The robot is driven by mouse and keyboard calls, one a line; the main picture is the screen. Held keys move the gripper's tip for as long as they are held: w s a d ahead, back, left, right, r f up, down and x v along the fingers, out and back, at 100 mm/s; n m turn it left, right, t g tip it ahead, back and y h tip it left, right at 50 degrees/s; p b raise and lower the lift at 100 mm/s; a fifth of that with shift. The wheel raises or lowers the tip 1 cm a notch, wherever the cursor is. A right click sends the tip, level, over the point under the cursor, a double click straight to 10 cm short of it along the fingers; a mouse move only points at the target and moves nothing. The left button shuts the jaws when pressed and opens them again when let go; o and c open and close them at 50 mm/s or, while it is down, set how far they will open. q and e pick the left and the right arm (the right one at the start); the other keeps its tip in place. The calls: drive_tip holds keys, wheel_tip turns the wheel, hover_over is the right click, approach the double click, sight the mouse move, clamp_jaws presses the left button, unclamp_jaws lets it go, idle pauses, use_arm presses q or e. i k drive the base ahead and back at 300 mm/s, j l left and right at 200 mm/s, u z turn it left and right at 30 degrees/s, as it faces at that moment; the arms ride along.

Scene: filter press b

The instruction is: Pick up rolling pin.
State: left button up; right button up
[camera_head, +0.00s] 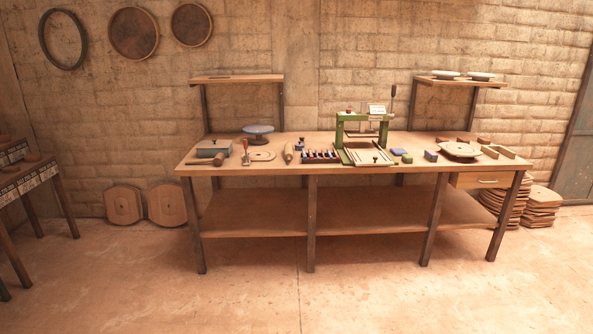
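A light wooden rolling pin (288,153) appears to lie on the workbench (335,170), left of its middle, with its length pointing away from me. It is small in the picture, so its details are hard to tell. It lies between a round-edged wooden board (262,155) and a row of small dark, red and blue pieces (320,156). Neither of my grippers is in view.
A grey-blue box (214,148) and a brown mallet-like tool (205,161) lie at the bench's left. A green-framed press (365,135) stands right of the pin. The floor (300,300) before the bench is clear. Another table (25,180) stands at far left.

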sight(288, 147)
drive_tip(key=i+l+u, duration=0.1)
drive_tip(key=i, duration=1.7)
drive_tip(key=i+l+u, duration=0.1)
drive_tip(key=i+l, duration=0.3)
drive_tip(key=i+l+u, duration=0.1)
drive_tip(key=i+l, duration=0.25)
drive_tip(key=i+l+u, duration=0.1)
drive_tip(key=i+l, duration=0.25)
drive_tip(key=l, duration=0.25)
